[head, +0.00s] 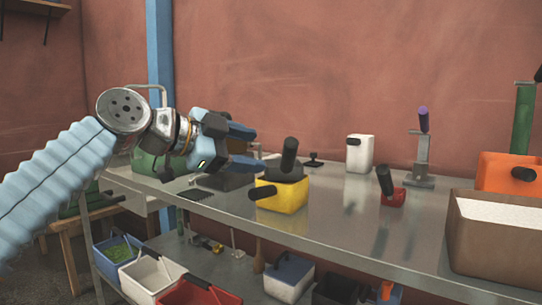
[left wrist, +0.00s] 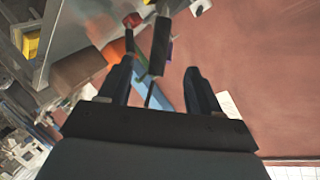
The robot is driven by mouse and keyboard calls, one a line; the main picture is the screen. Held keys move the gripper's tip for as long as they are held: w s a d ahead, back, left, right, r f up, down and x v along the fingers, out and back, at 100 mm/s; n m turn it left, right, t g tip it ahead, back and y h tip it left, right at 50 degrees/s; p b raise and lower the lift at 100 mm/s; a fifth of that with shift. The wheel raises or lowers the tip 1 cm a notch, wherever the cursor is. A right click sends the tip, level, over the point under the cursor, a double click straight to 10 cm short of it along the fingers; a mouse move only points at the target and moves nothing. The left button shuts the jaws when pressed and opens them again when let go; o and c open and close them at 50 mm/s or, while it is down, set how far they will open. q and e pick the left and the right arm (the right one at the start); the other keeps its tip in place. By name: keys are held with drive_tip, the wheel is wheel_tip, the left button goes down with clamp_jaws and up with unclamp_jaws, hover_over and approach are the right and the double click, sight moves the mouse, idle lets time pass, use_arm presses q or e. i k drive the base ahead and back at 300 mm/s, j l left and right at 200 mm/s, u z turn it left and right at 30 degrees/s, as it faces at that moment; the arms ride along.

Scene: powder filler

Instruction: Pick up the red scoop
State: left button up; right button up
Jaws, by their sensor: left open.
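The red scoop (head: 392,198) sits on the metal table right of centre in the head view, with its black handle tilted up to the left. A small red piece (left wrist: 132,20) near the top of the left wrist view looks like the same scoop. My left gripper (head: 247,147) is open and empty, above the table's left part. It is well to the left of the scoop and apart from it. In the left wrist view its two dark fingers (left wrist: 158,85) stand apart. My right gripper is not in view.
A white container (head: 360,152), a purple-handled press (head: 421,160), an orange container (head: 500,171) and a brown box (head: 495,245) stand around. Bins fill the lower shelf.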

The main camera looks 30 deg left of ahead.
sight(391, 195)
drive_tip(key=k+j, duration=0.3)
drive_tip(key=k, duration=0.15)
drive_tip(key=k+j, duration=0.3)
drive_tip(key=k, duration=0.15)
